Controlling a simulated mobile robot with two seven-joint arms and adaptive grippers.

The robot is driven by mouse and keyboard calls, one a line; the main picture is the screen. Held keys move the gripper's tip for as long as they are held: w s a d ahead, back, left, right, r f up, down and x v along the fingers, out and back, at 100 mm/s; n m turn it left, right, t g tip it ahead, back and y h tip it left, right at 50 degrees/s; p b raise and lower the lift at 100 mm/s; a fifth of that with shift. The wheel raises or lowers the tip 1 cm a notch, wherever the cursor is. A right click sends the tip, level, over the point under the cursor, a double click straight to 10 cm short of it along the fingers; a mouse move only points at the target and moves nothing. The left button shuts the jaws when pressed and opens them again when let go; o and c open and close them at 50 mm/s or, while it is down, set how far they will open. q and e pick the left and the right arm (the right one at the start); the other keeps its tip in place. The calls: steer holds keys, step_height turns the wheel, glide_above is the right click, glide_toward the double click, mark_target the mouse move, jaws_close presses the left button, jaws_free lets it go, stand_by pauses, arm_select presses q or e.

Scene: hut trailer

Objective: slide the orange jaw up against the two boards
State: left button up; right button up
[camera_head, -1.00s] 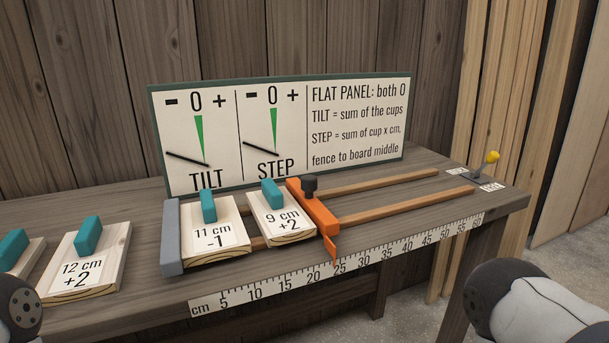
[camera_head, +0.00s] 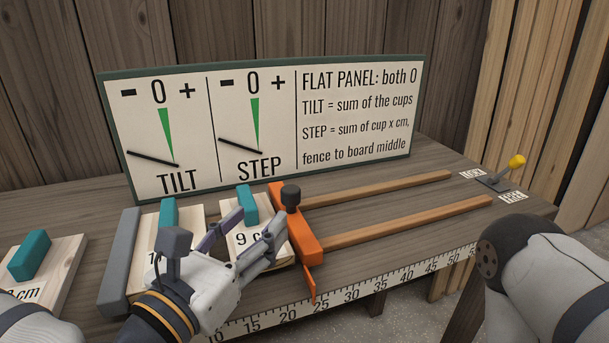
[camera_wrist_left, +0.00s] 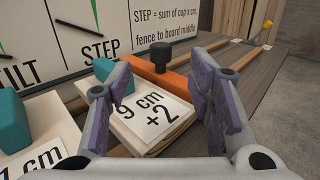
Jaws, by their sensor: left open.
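The orange jaw (camera_head: 303,240) with its black knob (camera_head: 291,196) sits on the rails just right of the 9 cm board (camera_head: 243,240). I cannot tell whether they touch. The 11 cm board (camera_head: 150,222) stands farther left, beside the grey fence (camera_head: 118,262), with a gap between the boards. My left gripper (camera_head: 255,225) is open and empty over the 9 cm board. In the left wrist view the open fingers (camera_wrist_left: 158,75) frame that board (camera_wrist_left: 135,112), with the orange jaw (camera_wrist_left: 178,84) beyond. My right gripper is out of view; only my right arm shows.
Two wooden rails (camera_head: 410,215) run clear to the right of the jaw. A ruler strip (camera_head: 345,293) lines the front edge. The gauge panel (camera_head: 355,120) stands behind. A yellow-tipped lever (camera_head: 516,162) is at the back right. Another board (camera_head: 65,262) lies at the left.

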mark_target(286, 194)
arm_select(q)
steer(key=w+b, duration=0.1)
steer(key=w+d+f+b, duration=0.1)
steer(key=w+f+b, duration=0.1)
steer(key=b, duration=0.1)
steer(key=shift+w+d, duration=0.1)
steer(key=shift+d, duration=0.2)
steer(key=w+d, duration=0.1)
steer(key=w, duration=0.1)
steer(key=w+d+r, duration=0.1)
steer(key=w, duration=0.1)
steer(key=w+d, duration=0.1)
steer(key=w, duration=0.1)
steer(key=shift+r+p, duration=0.3)
steer(key=shift+r, duration=0.1)
steer(key=shift+w+d, duration=0.25)
steer(key=shift+w, duration=0.1)
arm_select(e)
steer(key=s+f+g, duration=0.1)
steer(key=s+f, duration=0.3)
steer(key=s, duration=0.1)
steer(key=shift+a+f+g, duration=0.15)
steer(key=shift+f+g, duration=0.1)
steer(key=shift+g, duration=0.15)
arm_select(q)
jaws_close()
